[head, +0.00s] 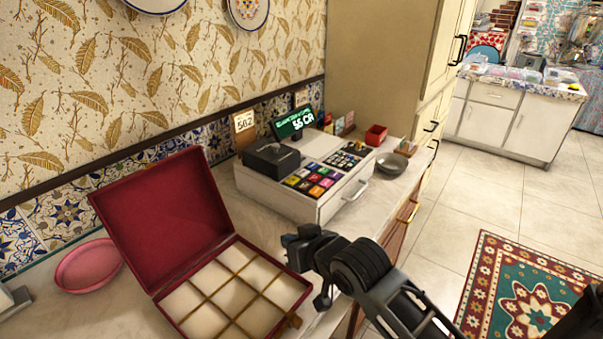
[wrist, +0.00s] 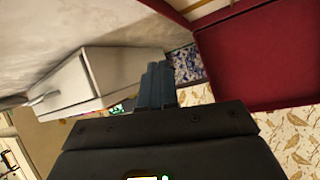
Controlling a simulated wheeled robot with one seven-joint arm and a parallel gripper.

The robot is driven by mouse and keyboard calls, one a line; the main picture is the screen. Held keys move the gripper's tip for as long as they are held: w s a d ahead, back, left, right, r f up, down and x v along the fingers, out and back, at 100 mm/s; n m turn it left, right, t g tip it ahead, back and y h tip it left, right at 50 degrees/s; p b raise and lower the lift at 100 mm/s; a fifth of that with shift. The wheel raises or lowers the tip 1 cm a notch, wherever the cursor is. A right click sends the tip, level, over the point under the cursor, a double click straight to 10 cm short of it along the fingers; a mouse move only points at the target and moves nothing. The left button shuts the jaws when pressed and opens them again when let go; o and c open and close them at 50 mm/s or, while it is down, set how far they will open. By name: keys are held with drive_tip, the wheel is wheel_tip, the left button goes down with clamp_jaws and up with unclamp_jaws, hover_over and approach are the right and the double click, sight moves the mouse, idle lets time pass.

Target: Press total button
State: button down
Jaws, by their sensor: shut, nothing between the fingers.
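A white cash register (head: 345,192) stands on the counter, with a block of coloured keys (head: 314,180) and a group of smaller keys (head: 345,158) on its top. In the wrist view the two fingers (wrist: 157,84) are together and empty. The register's white side (wrist: 72,88) shows there, left of the fingers; its keys are hidden.
An open red box (head: 165,215) with empty compartments lies left of my gripper, close to it. A pink dish (head: 88,265) is at the far left. A dark bowl (head: 391,164) and a small red container (head: 376,135) stand right of the register.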

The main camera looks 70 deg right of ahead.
drive_tip(key=w+d+r+m+g, duration=0.1)
drive_tip(key=w+d+r+m, duration=0.15)
drive_tip(key=d, duration=0.35)
drive_tip(key=w+d+r+m+g, duration=0.1)
drive_tip(key=w+d+r+m, duration=0.1)
drive_tip(key=w+d+r, duration=0.3)
wheel_tip(320, 180, up, 8)
drive_tip(key=m+g, duration=0.1)
drive_tip(key=m, duration=0.3)
hover_over(303, 173)
drive_tip(key=shift+s+a+r, duration=0.1)
drive_tip(key=shift+s, duration=0.25)
wheel_tip(303, 173, down, 7)
drive_tip(key=b, duration=0.7)
drive_tip(key=shift+r, duration=0.15)
drive_tip(key=shift+f+b, duration=0.45)
drive_tip(key=shift+f, duration=0.65)
drive_tip(key=shift+f, duration=0.75)
idle(0.5)
drive_tip(key=shift+r, duration=0.1)
drive_tip(key=shift+r+p, duration=0.7)
drive_tip(key=shift+p, duration=0.45)
